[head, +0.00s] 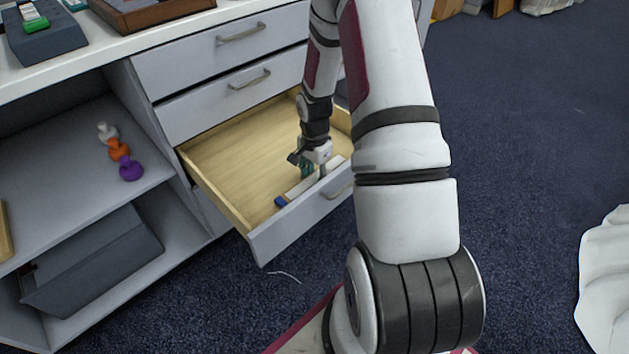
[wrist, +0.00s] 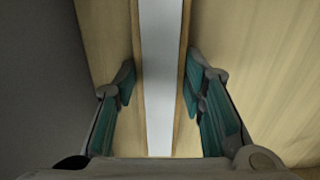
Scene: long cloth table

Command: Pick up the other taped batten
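A long pale batten (head: 298,190) with a blue taped end (head: 280,202) lies in the open drawer, along the inside of its front panel. My gripper (head: 306,170) reaches down into the drawer over the batten and hides part of it. In the wrist view the batten (wrist: 160,60) runs lengthwise between my two fingers, with a white top and wood-coloured edges. The fingers (wrist: 160,88) are apart, one on each side of it. I cannot tell whether either finger touches it. The blue end does not show in the wrist view.
The open drawer (head: 218,160) has a light wooden floor, otherwise bare where I see it. Its grey front panel (head: 285,233) stands close beside the batten. Shut drawers (head: 215,100) are above. Small white, orange and purple objects (head: 130,168) stand on the left shelf.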

